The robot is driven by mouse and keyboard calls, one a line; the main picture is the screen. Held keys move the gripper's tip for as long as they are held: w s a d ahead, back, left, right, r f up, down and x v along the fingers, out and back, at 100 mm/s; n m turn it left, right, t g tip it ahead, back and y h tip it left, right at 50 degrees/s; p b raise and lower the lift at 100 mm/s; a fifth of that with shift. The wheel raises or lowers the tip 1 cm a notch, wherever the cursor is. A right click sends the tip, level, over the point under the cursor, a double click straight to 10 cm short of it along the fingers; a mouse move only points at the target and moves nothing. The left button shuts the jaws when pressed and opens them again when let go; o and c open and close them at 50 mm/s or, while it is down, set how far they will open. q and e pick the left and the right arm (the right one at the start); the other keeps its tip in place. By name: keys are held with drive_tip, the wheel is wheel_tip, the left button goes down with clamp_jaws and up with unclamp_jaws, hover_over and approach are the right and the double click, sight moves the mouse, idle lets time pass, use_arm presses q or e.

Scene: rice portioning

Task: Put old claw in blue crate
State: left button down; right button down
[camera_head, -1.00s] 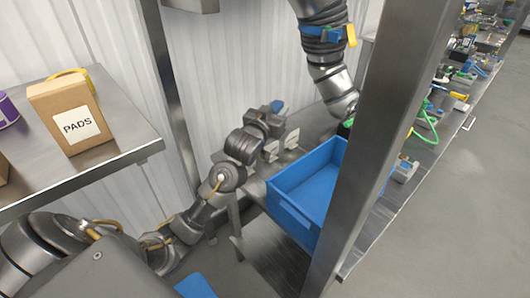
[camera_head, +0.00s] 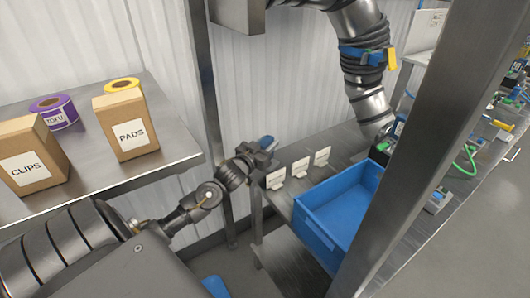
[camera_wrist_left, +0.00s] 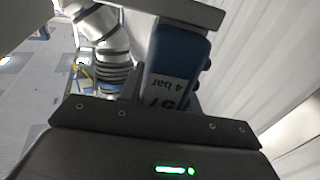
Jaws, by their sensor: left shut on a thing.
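The blue crate (camera_head: 319,232) stands open on a metal bench, right of the middle in the head view, and the part of its inside that shows looks empty. My left gripper (camera_head: 257,160) is left of the crate and apart from it, near the bench's left end. It is shut on the old claw (camera_head: 267,142), whose blue part sticks up past the fingers. In the left wrist view the claw (camera_wrist_left: 180,50) is blue with a grey label reading "4 bar". Its lower part is hidden behind the gripper body. My right gripper is not in view.
Several white stands (camera_head: 300,168) line the bench behind the crate. A metal post (camera_head: 420,150) rises in front of the crate's right side. A large grey arm (camera_head: 365,75) hangs behind it. A shelf (camera_head: 168,135) at left holds boxes and rolls.

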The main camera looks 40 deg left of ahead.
use_arm(q)
drive_tip(key=f, duration=0.1)
drive_tip(key=f+p, duration=0.1)
drive_tip(key=f, duration=0.1)
drive_tip(key=shift+s+a, duration=0.15)
drive_tip(key=shift+a, duration=0.2)
drive_tip(key=shift+f, duration=0.4)
drive_tip(key=c, duration=1)
unclamp_jaws()
drive_tip(key=shift+f, duration=0.15)
drive_tip(key=s+d+b, duration=0.1)
drive_tip(key=s+b, duration=0.1)
drive_tip(key=s, duration=1)
drive_tip(key=shift+d, duration=0.15)
